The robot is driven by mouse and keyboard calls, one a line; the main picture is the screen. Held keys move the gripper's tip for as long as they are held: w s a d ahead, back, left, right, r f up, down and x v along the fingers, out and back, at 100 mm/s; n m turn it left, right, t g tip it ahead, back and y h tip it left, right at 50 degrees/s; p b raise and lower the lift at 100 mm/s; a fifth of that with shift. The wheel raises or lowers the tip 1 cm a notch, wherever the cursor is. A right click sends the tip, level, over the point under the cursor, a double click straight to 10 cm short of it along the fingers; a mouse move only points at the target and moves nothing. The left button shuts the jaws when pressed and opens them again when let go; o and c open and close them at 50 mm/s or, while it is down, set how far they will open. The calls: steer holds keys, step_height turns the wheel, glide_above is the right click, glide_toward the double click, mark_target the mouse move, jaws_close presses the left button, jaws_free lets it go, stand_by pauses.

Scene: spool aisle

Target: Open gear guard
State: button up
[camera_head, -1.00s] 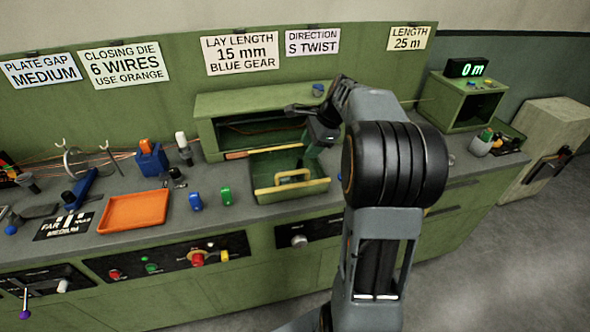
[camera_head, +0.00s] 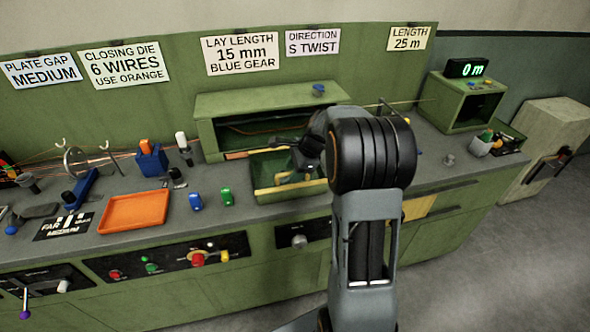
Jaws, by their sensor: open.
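The dark wrist hides the right part of the handle and flap. I cannot tell whether the fingers touch the handle.
An orange tray (camera_head: 133,213) and blue (camera_head: 196,201) and green (camera_head: 227,196) pieces stand left of the flap. A black control panel with knobs (camera_head: 197,258) is on the bench front. A counter box (camera_head: 463,103) stands at the right. My arm hides the bench right of the flap.

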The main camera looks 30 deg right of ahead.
jaws_close()
stand_by(0.5)
